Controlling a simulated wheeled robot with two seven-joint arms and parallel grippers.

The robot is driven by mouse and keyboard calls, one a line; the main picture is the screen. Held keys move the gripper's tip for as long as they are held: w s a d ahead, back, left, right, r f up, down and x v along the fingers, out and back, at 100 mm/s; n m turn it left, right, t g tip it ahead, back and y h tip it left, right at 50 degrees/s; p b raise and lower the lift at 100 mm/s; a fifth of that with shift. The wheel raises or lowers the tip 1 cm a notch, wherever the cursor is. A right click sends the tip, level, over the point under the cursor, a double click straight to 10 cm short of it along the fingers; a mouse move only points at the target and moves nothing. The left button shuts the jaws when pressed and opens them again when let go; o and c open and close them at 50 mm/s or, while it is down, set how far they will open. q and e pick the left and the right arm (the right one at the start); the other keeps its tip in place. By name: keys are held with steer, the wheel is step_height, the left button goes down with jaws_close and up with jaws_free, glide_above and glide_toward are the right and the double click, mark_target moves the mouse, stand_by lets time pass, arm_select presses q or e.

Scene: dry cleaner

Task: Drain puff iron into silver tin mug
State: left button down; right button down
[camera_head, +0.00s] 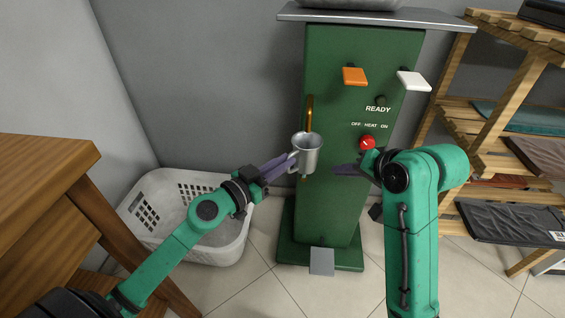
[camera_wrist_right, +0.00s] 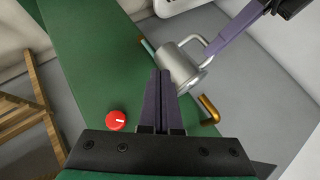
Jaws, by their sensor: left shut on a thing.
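The silver tin mug (camera_head: 306,153) is upright in front of the green puff iron (camera_head: 335,200), close below its brass pipe (camera_head: 309,115). My left gripper (camera_head: 286,163) is shut on the mug's handle. The mug also shows in the right wrist view (camera_wrist_right: 178,68), with the brass pipe (camera_wrist_right: 209,110) by its rim. My right gripper (camera_head: 340,169) is to the right of the mug, below the red knob (camera_head: 367,142). Its fingers (camera_wrist_right: 164,80) are together in the right wrist view, with nothing between them. A small pale rod (camera_wrist_right: 148,47) shows beside the mug there.
A white laundry basket (camera_head: 225,250) stands on the floor at left, beside a wooden table (camera_head: 40,155). A wooden rack (camera_head: 500,100) with folded clothes is at right. Orange (camera_head: 354,76) and white (camera_head: 413,81) tabs and a grey pedal (camera_head: 322,261) jut from the iron.

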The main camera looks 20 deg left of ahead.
steer(key=a+r+n, duration=0.2)
steer(key=a+r, duration=0.3)
steer(key=r, duration=0.3)
steer(key=a+r+n, duration=0.1)
steer(key=a+r, duration=0.5)
steer(key=r, duration=0.3)
step_height(320, 180, up, 11)
steer(key=n+h, duration=0.2)
steer(key=n, duration=0.3)
glide_above(356, 75)
steer(key=shift+s+d+f+t, duration=0.1)
steer(key=shift+f+t, duration=0.1)
steer(key=shift+t, duration=0.2)
step_height(356, 75, down, 5)
steer(key=shift+d+r, duration=0.1)
steer(key=shift+f, duration=0.4)
steer(key=shift+f, duration=0.15)
steer(key=shift+f, duration=1.7)
stand_by(1.8)
